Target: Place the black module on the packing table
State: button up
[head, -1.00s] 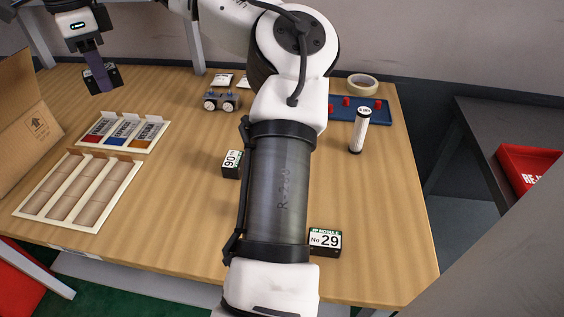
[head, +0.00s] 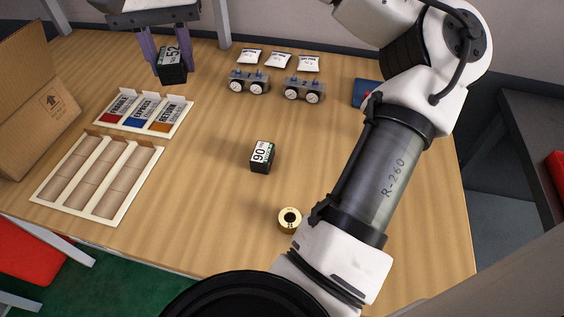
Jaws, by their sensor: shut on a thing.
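My gripper (head: 168,54) is at the upper left of the head view, with its two purple fingers pointing down. It is shut on a black module (head: 172,72) with a white label reading 52. The module sits between the fingers over the back left part of the wooden packing table (head: 215,205). I cannot tell how much gap there is beneath it. Another black module (head: 262,157), labelled 90, stands near the middle of the table, apart from my gripper.
A labelled three-slot tray (head: 183,123) and a larger compartment tray (head: 130,197) lie at left, beside a cardboard box (head: 45,130). Two small wheeled carts (head: 249,82) and several white packets (head: 278,60) are at the back. A brass ring (head: 290,219) lies near the front. My arm covers the right side.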

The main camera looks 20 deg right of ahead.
aim_at(205, 158)
notch_tip(205, 158, down, 20)
dwell(0.6)
jog(key=shift+f, duration=0.1)
jog(key=shift+f, duration=0.15)
jog(key=o, duration=1)
jog(key=shift+r, duration=0.2)
notch_tip(205, 158, up, 12)
jog(key=shift+r, duration=0.1)
